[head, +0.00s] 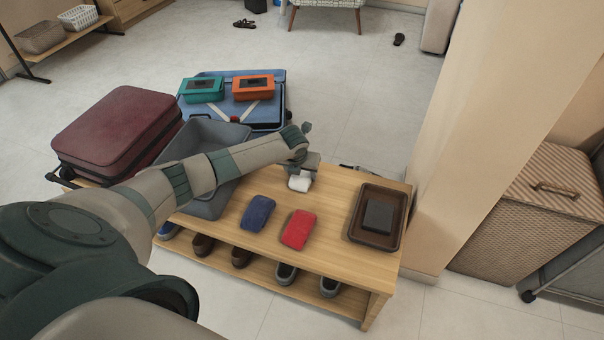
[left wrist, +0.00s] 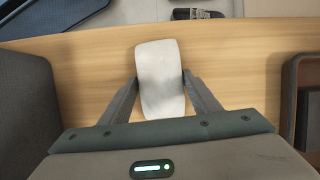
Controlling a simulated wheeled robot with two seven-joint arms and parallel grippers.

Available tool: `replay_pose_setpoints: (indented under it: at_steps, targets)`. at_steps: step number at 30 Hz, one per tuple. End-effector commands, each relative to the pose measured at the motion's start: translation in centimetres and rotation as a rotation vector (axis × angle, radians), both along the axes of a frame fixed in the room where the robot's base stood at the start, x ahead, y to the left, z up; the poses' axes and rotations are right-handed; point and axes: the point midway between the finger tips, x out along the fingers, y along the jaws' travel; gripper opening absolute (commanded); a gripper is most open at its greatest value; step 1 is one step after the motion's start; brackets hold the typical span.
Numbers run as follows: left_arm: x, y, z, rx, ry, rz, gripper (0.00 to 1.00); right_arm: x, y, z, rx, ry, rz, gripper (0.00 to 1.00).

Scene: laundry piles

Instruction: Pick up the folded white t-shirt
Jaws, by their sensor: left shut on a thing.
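The folded white t-shirt (head: 300,182) is a small white bundle at the back of the wooden bench top. My left gripper (head: 303,172) is over it, pointing down, and is shut on it. In the left wrist view the white t-shirt (left wrist: 160,78) lies lengthwise between the two fingers of my left gripper (left wrist: 160,85), one finger at each side. I cannot tell whether it touches the bench. My right gripper is not in view.
On the bench (head: 330,215), a folded blue garment (head: 257,214) and a folded red garment (head: 298,229) lie in front. A brown tray (head: 355,233) with a dark item is to the right. A grey bin (head: 205,208) stands left. A pillar (head: 480,120) rises right of the bench.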

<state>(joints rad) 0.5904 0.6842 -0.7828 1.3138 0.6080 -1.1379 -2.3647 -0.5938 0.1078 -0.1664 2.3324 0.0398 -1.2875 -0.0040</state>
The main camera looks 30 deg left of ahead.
Motion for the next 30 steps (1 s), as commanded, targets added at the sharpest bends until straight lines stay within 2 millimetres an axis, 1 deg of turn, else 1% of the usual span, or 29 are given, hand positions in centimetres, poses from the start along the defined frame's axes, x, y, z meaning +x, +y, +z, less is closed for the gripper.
replay_pose_setpoints:
  at_steps: [5, 8, 11, 14, 15, 21, 24, 30]
  targets:
    - [0.1, 0.1, 0.6, 0.001, -0.002, 0.0, 0.31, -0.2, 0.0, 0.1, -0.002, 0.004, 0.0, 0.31]
    - [0.1, 0.1, 1.5, 0.001, -0.003, 0.001, 0.31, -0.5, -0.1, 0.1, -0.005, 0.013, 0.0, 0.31]
    - [0.2, 0.1, 2.8, 0.001, -0.004, 0.0, 0.31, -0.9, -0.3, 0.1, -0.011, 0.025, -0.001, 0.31]
    - [0.1, 0.1, 4.5, 0.001, -0.003, -0.001, 0.31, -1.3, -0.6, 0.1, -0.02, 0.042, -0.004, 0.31]
    - [0.8, -0.7, 4.7, -0.002, -0.004, -0.002, 0.31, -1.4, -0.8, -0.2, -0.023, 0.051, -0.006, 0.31]
    - [3.7, -3.2, 7.0, -0.002, -0.004, -0.001, 0.31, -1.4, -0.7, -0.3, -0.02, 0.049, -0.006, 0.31]
    - [5.2, -4.5, 8.2, -0.003, -0.005, -0.001, 0.31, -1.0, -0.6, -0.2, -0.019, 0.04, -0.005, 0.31]
    - [7.5, -6.5, 10.0, -0.001, -0.003, -0.001, 0.31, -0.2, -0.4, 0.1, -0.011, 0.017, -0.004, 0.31]
